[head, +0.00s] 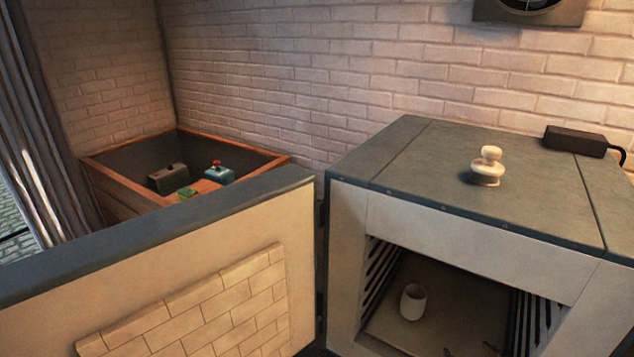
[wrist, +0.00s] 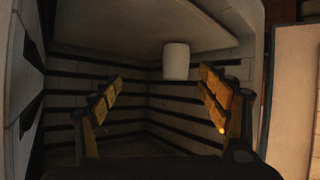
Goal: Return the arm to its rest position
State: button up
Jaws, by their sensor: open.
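My gripper (wrist: 160,100) shows in the wrist view with its two yellow-padded fingers spread wide and nothing between them. It faces into the kiln chamber. A small white cup (wrist: 175,61) is beyond the fingertips, apart from them, and touches the pale shelf surface, which shows at the top of this view. In the head view the white cup (head: 413,301) stands upright on the floor of the open kiln (head: 350,240). My gripper cannot be made out clearly in the head view.
The kiln door (head: 190,260) stands swung open to the left. A white knobbed plug (head: 486,168) and a dark box with a cable (head: 575,141) are on the kiln top. A wooden crate (head: 110,192) behind the door holds several small items. Slotted walls (wrist: 75,80) flank the chamber.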

notch_tip(320, 180, up, 16)
jog(key=a+f+m+g+h, duration=0.1)
jog(key=a+m+g+h, duration=0.15)
jog(key=h, duration=0.25)
jog(key=s+a+r+g+y, duration=0.2)
jog(key=s+a+r, duration=0.1)
jog(key=s+a, duration=0.6)
jog(key=s+a+r+g+y, duration=0.2)
jog(key=s+a+r, duration=0.2)
jog(key=s+a, duration=0.5)
jog(key=shift+s+a+r, duration=0.15)
jog(key=shift+s+r, duration=0.15)
jog(key=shift+s, duration=0.15)
jog(key=shift+c, duration=1.2)
